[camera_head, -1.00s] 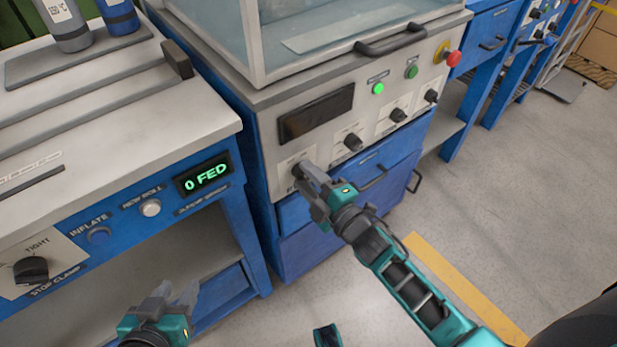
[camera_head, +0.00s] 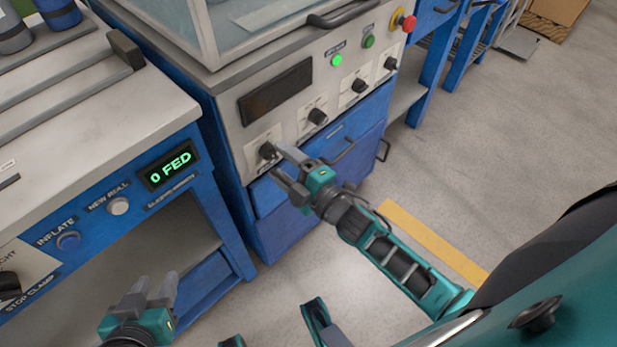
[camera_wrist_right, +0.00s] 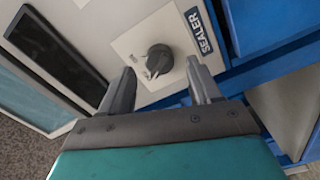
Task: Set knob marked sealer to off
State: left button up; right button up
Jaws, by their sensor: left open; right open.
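The sealer knob (camera_wrist_right: 158,60) is a dark round knob on a white plate, beside a label reading SEALER (camera_wrist_right: 199,30) in the right wrist view. In the head view the knob (camera_head: 267,151) is the leftmost on the machine's front panel. My right gripper (camera_head: 281,166) is open just in front of it. In the right wrist view the open fingers (camera_wrist_right: 160,88) point at the knob, one to each side of it, with nothing held. The markings around the knob are too small to read. My left gripper (camera_head: 157,290) is open and empty at the lower left, away from the panel.
Several similar knobs, including one to the right (camera_head: 317,116), share the panel with a dark display (camera_head: 275,92), a lit green button (camera_head: 336,60) and a red stop button (camera_head: 408,23). A blue bench with a 0 FED display (camera_head: 169,165) stands left.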

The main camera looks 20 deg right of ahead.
pick_arm(q)
jog(key=shift+d+r+p, duration=0.1)
jog(key=shift+r+p, duration=0.5)
jog(key=shift+r, duration=0.2)
pick_arm(e)
jog(key=v, duration=1)
jog(key=shift+s, duration=0.35)
jog(key=shift+d, duration=0.15)
pick_arm(q)
jog(key=s+a+r+y+p, duration=0.1)
jog(key=a+r+p, duration=0.2)
jog(key=r+p, duration=0.4)
jog(key=shift+s+p, duration=0.35)
jog(key=shift+p, duration=2)
pick_arm(e)
jog(key=s+r+m+g+h, duration=0.4)
jog(key=r+m+g, duration=0.2)
jog(key=m, duration=0.9)
jog(key=shift+s+a+r, duration=0.15)
jog(key=shift+a+r, duration=0.1)
pick_arm(q)
jog(key=shift+r, duration=0.1)
